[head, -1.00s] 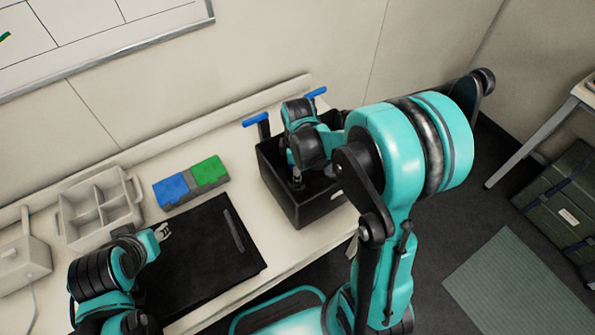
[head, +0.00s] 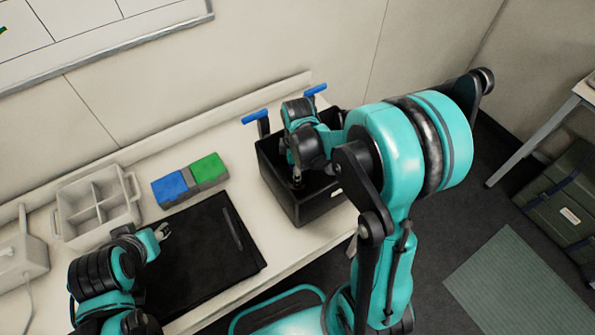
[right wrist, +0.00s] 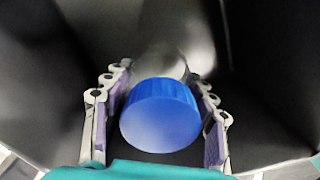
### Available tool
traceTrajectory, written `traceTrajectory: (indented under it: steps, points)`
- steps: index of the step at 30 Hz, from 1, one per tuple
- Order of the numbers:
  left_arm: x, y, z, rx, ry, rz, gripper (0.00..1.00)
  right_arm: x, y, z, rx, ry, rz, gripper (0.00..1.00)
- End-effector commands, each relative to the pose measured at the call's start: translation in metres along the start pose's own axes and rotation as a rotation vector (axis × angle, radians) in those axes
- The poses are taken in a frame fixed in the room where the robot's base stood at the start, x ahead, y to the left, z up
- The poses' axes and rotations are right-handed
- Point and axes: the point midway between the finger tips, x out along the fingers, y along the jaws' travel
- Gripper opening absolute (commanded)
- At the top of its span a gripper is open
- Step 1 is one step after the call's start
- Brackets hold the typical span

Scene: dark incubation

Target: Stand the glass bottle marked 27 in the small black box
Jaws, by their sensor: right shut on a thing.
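The small black box (head: 310,213) stands on the table, with blue handles at its back. My right arm reaches down into it. In the right wrist view, a bottle with a blue cap (right wrist: 160,115) is between the two fingers of my right gripper (right wrist: 160,128), which is shut on it inside the dark box. The bottle's body (right wrist: 165,62) is pale and glassy; no number shows. Whether its base touches the box floor, I cannot tell. My left gripper (head: 163,232) is over the black mat's left edge, and it looks a little open and empty.
A black mat (head: 205,255) lies in front on the table. A blue and green block pair (head: 190,181) sits behind it. A white divided caddy (head: 97,205) stands left of that. A white device (head: 20,258) is at the far left.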

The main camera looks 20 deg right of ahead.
Motion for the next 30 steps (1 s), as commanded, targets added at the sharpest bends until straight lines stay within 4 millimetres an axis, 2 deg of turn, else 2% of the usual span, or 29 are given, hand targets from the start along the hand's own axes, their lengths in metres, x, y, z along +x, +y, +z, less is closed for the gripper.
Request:
traceTrajectory:
  steps: [10, 11, 12, 13, 23, 26, 30]
  points:
    - [0.006, 0.000, 0.004, 0.000, 0.000, 0.000, 0.40, 0.008, 0.000, 0.000, 0.000, 0.000, 0.000, 0.21]
    - [0.005, 0.000, 0.004, 0.000, 0.000, 0.000, 0.40, 0.007, 0.000, 0.000, 0.000, 0.000, 0.000, 0.65]
    - [0.005, 0.000, 0.004, 0.000, 0.000, 0.000, 0.40, 0.007, 0.000, 0.000, 0.000, 0.000, 0.000, 0.75]
    - [0.005, 0.000, 0.004, 0.000, 0.000, 0.000, 0.40, 0.007, 0.000, 0.000, 0.000, 0.000, 0.000, 0.81]
    - [0.005, 0.000, 0.004, 0.000, 0.000, 0.000, 0.40, 0.006, 0.000, 0.000, 0.000, 0.000, 0.000, 0.81]
    - [0.005, 0.000, 0.004, 0.000, 0.000, 0.000, 0.40, -0.002, 0.000, 0.000, 0.000, 0.000, 0.000, 0.81]
    - [0.005, 0.000, 0.004, 0.000, 0.000, 0.000, 0.40, -0.025, -0.001, 0.000, 0.000, 0.000, 0.000, 0.81]
